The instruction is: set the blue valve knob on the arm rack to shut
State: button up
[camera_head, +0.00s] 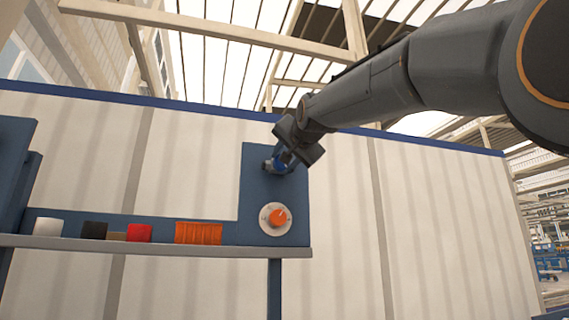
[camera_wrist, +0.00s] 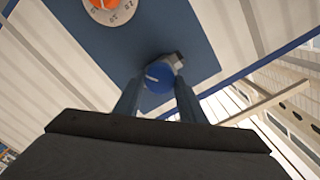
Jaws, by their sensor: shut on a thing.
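The blue valve knob (camera_wrist: 158,77) sits on the blue panel of the arm rack, above the orange dial. In the wrist view it is between the two fingers of my gripper (camera_wrist: 158,98), with a light pointer line on its face and a grey-white part behind it. My gripper (camera_head: 284,158) is shut on the knob. In the head view the blue knob (camera_head: 270,165) is mostly hidden by my gripper. How far the knob is turned is hard to tell. The rack's blue panel (camera_head: 256,190) stands upright.
An orange dial (camera_head: 278,217) on a marked white plate is below the knob; it also shows in the wrist view (camera_wrist: 104,3). The shelf (camera_head: 150,246) holds a white piece (camera_head: 48,227), a black piece (camera_head: 94,230), a red piece (camera_head: 139,233) and an orange block (camera_head: 198,233).

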jog(key=m+b, duration=0.1)
jog(key=m, duration=0.5)
jog(key=shift+m, duration=0.3)
dwell(0.4)
jog(key=o, duration=1)
jog(key=shift+o, duration=0.2)
jog(key=shift+d, duration=0.1)
jog(key=b+v, duration=0.3)
jog(key=v, duration=0.4)
jog(key=shift+s+b, duration=0.35)
jog(key=shift+s, duration=0.05)
jog(key=shift+d, duration=0.1)
